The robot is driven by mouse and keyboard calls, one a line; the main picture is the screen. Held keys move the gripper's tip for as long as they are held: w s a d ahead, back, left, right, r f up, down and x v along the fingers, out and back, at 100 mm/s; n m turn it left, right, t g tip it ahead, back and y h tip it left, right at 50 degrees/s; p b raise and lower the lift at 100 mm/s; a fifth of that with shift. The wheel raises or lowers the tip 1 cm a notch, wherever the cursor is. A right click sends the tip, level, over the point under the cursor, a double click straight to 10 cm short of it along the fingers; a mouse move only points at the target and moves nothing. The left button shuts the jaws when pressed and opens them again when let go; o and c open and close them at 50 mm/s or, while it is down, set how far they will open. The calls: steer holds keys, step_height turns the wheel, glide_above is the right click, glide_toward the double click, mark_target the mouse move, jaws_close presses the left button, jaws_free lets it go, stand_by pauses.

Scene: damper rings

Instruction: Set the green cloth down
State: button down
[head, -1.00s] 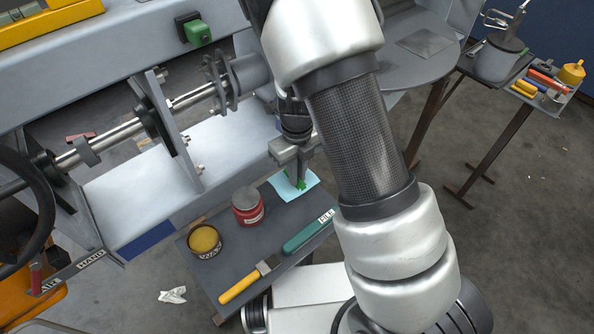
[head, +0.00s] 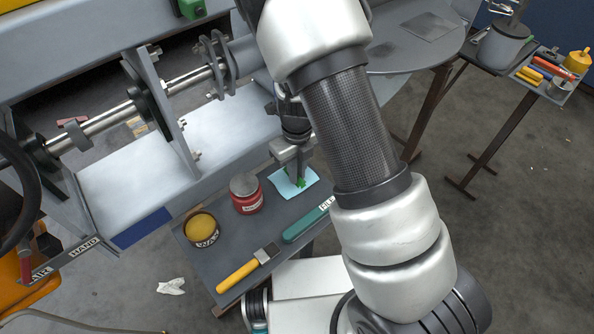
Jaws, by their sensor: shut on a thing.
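The green cloth (head: 301,183) shows as a small patch of green at my gripper's fingertips. Most of it is hidden by the fingers. My gripper (head: 299,176) points down and is shut on the cloth, over a pale blue sheet (head: 284,187) at the far end of the small grey table (head: 237,225). I cannot tell whether the cloth touches the sheet.
On the small table, a red jar (head: 247,195), an open wax tin (head: 202,230), a teal-handled tool (head: 308,221) and a yellow-handled brush (head: 240,273) stand or lie close by. A machine with a shaft (head: 110,117) is at left. A white rag (head: 171,286) lies on the floor.

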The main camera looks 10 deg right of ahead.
steer(key=shift+f, duration=0.25)
steer(key=c, duration=1.7)
jaws_free()
steer(key=c, duration=0.4)
steer(key=shift+r, duration=0.1)
step_height(320, 180, up, 15)
steer(key=p, duration=1.1)
